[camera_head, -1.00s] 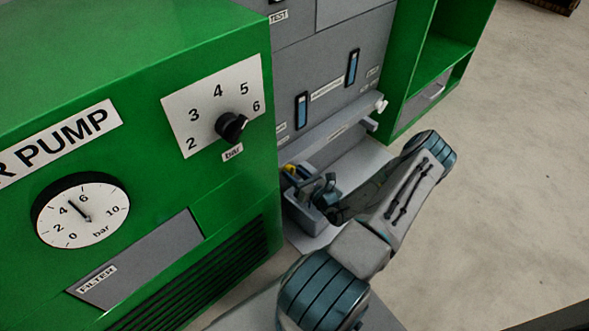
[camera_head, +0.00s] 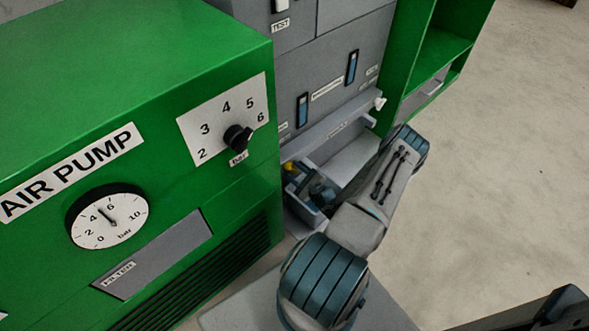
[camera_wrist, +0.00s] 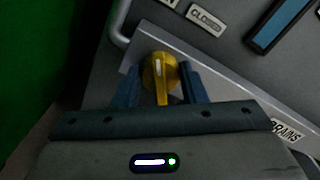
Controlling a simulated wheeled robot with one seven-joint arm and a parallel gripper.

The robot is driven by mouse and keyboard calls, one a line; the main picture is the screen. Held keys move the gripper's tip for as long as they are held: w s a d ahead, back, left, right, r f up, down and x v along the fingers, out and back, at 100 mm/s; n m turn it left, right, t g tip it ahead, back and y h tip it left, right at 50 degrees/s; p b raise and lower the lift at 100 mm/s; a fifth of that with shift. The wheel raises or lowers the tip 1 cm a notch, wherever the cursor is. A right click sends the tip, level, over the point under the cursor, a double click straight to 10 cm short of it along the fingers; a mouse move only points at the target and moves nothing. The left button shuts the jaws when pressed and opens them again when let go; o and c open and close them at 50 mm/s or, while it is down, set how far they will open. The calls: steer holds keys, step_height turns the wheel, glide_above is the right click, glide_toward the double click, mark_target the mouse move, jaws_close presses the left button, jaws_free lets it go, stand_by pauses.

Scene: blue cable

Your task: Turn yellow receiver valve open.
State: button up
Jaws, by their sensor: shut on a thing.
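The yellow receiver valve (camera_wrist: 159,72) is a round knob with a raised handle, on a grey panel in the wrist view. A white mark on its handle points up in that view. My gripper (camera_wrist: 160,84) has its two blue fingers on either side of the handle and is shut on it. In the head view a small yellow part of the valve (camera_head: 290,167) shows beside my gripper (camera_head: 300,180), low between the pump and the grey cabinet. My wrist hides most of the grip there.
The green air pump (camera_head: 90,110) stands close on the left. A grey cabinet (camera_head: 320,50) with a CLOSED label (camera_wrist: 205,19) and a projecting ledge (camera_head: 335,130) is behind. A green shelf unit (camera_head: 440,60) stands right; open floor (camera_head: 500,190) lies beyond.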

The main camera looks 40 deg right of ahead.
steer(key=shift+n+p, duration=0.4)
steer(key=shift+n, duration=0.7)
steer(key=o, duration=1)
steer(key=s, duration=0.4)
steer(key=s+d+p, duration=0.1)
steer(key=s, duration=0.4)
steer(key=s+p, duration=0.1)
steer(key=s, duration=0.3)
steer(key=shift+s+d, duration=0.4)
